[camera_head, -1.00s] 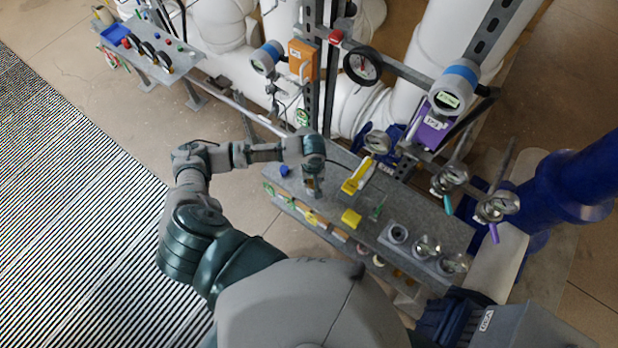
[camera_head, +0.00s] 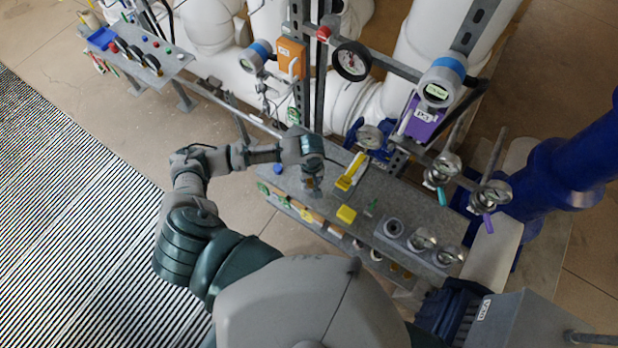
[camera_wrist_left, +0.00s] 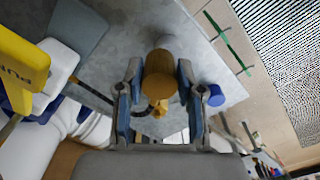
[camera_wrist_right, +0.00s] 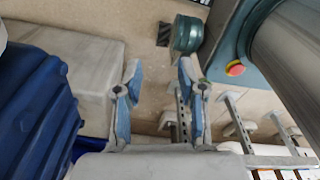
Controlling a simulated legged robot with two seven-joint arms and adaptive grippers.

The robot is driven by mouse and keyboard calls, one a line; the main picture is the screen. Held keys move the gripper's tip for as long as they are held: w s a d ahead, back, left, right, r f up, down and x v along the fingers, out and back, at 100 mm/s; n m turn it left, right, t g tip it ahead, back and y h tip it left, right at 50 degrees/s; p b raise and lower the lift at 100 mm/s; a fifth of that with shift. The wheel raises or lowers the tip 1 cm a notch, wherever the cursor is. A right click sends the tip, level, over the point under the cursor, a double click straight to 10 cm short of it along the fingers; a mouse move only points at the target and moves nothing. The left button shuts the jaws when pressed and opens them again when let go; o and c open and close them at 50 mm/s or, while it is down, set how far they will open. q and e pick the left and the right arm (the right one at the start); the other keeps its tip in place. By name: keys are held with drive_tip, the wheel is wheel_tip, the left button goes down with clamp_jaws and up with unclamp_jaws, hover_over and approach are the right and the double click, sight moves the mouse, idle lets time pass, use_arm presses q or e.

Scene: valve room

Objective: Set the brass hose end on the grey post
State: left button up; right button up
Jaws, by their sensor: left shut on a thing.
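My left gripper (camera_head: 312,188) is over the left part of the grey bench (camera_head: 385,195). In the left wrist view its fingers (camera_wrist_left: 160,78) are shut on the brass hose end (camera_wrist_left: 160,85), a short round brass piece. In the head view the gripper largely hides the hose end. My right gripper (camera_wrist_right: 160,75) is open and empty in the right wrist view, away from the bench top.
A blue cap (camera_head: 278,169) stands left of my left gripper. A yellow-handled piece (camera_head: 351,171) and a yellow block (camera_head: 346,214) are to its right. A grey block with round fittings (camera_head: 393,228) is farther right. Gauges and pipes stand behind the bench.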

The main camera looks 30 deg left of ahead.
use_arm(q)
drive_tip(key=shift+a+f, duration=0.1)
drive_tip(key=shift+f, duration=0.05)
drive_tip(key=shift+a+f, duration=0.1)
drive_tip(key=shift+a, duration=0.1)
drive_tip(key=shift+a+f, duration=0.4)
drive_tip(key=shift+a, duration=0.25)
drive_tip(key=shift+a+f, duration=0.1)
drive_tip(key=shift+d, duration=0.25)
drive_tip(key=shift+a+f, duration=0.25)
drive_tip(key=shift+f, duration=0.15)
drive_tip(key=shift+d, duration=0.15)
